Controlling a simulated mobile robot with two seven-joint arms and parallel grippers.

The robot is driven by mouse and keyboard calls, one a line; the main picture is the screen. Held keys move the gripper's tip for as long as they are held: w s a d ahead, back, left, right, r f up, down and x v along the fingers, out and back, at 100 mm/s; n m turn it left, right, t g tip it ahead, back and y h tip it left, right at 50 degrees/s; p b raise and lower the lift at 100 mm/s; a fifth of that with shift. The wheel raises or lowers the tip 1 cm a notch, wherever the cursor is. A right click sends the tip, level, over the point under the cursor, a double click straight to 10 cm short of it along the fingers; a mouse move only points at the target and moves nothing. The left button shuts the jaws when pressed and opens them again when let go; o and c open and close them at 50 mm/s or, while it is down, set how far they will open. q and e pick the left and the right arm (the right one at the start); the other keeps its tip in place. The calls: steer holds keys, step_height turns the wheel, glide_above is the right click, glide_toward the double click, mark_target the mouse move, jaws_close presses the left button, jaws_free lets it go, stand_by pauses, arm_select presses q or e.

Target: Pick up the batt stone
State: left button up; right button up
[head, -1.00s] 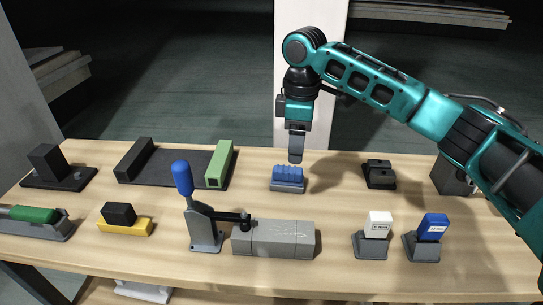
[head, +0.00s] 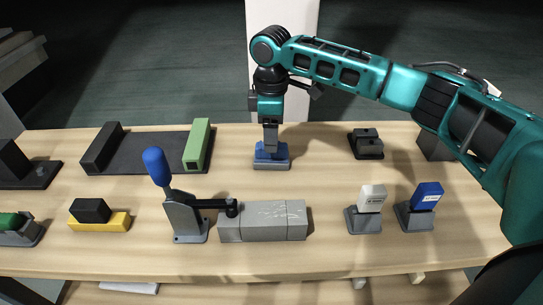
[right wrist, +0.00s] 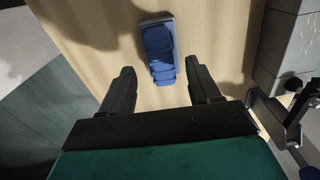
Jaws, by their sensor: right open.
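A blue ridged block (head: 270,152) sits in a low grey holder (head: 271,166) near the middle back of the wooden bench. It may be the batt stone, but no marking confirms this. My right gripper (head: 270,145) points down right above it and partly hides it in the head view. My left gripper is not in view.
A lever clamp (head: 185,212) with a blue handle and a grey block (head: 265,221) stand in front. A green bar (head: 197,145) on a dark plate is at left, a black block on a yellow base (head: 100,219) nearer. White (head: 372,198) and blue (head: 427,195) holders stand right.

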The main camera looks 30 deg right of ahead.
step_height(320, 180, down, 4)
steer(key=shift+s+r, duration=0.1)
steer(key=shift+f, duration=0.2)
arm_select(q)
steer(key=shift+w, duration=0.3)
arm_select(e)
jaws_close()
arm_select(q)
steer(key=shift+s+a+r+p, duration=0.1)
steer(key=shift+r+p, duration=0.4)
steer(key=shift+p, duration=0.1)
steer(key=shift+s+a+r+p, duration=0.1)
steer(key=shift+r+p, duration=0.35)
steer(key=shift+p, duration=0.1)
arm_select(e)
step_height(320, 180, up, 20)
